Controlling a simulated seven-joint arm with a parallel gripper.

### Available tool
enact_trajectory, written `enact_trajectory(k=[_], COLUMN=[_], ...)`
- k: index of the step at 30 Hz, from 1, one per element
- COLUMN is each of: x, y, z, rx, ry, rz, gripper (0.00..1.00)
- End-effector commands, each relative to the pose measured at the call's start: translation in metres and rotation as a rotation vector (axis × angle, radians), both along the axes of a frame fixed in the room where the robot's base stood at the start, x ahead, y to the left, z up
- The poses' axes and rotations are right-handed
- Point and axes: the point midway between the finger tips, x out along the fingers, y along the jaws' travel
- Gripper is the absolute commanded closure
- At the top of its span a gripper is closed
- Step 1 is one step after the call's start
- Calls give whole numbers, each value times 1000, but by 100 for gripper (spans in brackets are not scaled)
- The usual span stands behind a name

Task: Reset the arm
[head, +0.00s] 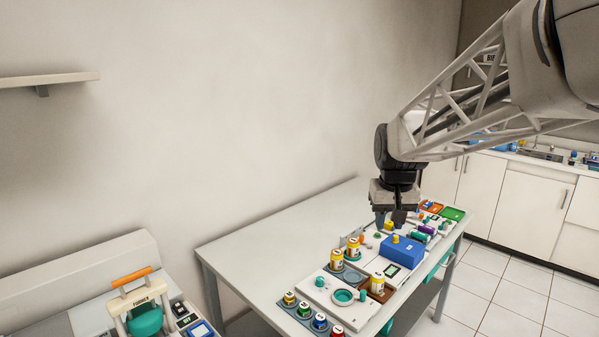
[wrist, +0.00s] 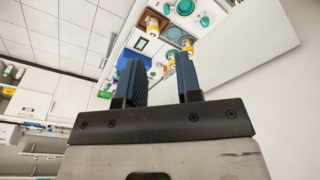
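My arm reaches in from the upper right of the head view, with my gripper (head: 390,220) hanging down above the far part of the table. In the wrist view my gripper (wrist: 158,70) has its two dark fingers apart, with nothing held between them. The gripper appears above the blue box (head: 402,250) with a yellow knob in the head view. Its exact height over the box cannot be told.
The white table (head: 250,240) carries several yellow-labelled jars, small coloured pots and trays along its right side; its left part is bare. A separate unit with an orange handle (head: 132,276) stands at lower left. White cabinets (head: 515,205) stand at the right, beyond open tiled floor.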

Motion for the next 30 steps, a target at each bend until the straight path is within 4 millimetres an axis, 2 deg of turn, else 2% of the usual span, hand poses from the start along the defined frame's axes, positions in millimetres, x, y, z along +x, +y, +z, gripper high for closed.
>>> enact_trajectory(k=[3,14,24,30], x=[-34,-129,-216,-261], y=[3,9,13,14], z=[2,-6,-28,-45], rx=[0,0,0,1], ry=[-11,-39,-63,-77], rz=[0,-3,-5,-6], gripper=[68,68,68,68])
